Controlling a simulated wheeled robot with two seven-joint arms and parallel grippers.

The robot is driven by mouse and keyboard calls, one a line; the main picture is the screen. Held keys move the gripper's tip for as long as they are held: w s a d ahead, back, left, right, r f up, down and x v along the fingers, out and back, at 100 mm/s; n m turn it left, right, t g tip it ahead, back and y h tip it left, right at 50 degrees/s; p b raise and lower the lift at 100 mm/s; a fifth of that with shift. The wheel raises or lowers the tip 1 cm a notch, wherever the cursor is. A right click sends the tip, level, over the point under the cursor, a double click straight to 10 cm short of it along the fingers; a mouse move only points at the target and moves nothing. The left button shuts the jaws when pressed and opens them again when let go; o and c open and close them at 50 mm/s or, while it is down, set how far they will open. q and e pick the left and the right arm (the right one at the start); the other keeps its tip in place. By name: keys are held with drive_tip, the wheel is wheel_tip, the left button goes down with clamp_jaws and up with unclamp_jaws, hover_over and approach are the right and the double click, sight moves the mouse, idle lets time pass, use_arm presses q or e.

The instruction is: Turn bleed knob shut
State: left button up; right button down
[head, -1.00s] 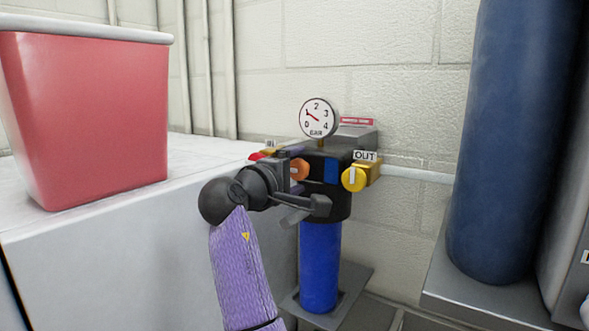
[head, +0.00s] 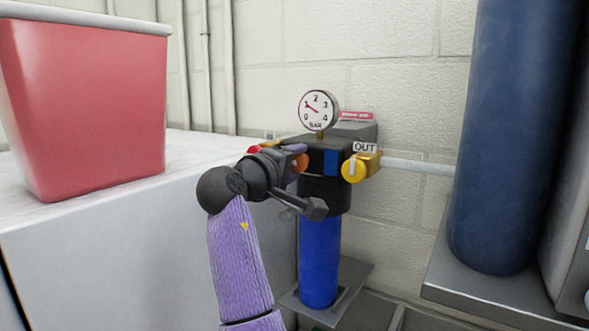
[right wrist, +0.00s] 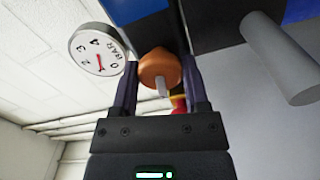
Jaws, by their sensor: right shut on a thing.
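The orange knob (head: 302,162), the likely bleed knob, is on the front of the black filter head (head: 325,190). It is partly hidden by my right gripper (head: 295,156) in the head view. In the right wrist view the orange knob (right wrist: 158,68) sits between the two purple fingers of my right gripper (right wrist: 160,80), which is shut on it. A pale tab shows on the knob's face. A round bar gauge (head: 318,110) stands on top, its needle near 1. My left gripper is not in view.
A yellow OUT valve (head: 355,169) is to the right of the knob, and a red handle (head: 254,150) to the left. A blue bowl (head: 319,262) hangs below. A red bin (head: 85,110) stands on the white surface at left. A large blue cylinder (head: 510,140) stands at right.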

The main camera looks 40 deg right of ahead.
drive_tip(key=m, duration=0.1)
drive_tip(key=m+b, duration=0.1)
drive_tip(key=m, duration=0.1)
drive_tip(key=shift+f+m+b, duration=0.25)
drive_tip(key=shift+m+b, duration=0.15)
drive_tip(key=m+b, duration=0.1)
drive_tip(key=m, duration=0.2)
drive_tip(key=shift+m, duration=0.3)
drive_tip(key=m+b, duration=0.2)
drive_tip(key=m, duration=0.2)
drive_tip(key=shift+r+m+b, duration=0.1)
drive_tip(key=shift+m+b, duration=0.3)
drive_tip(key=shift+m, duration=1.5)
drive_tip(key=shift+c, duration=0.5)
unclamp_jaws()
drive_tip(key=shift+a+r, duration=0.1)
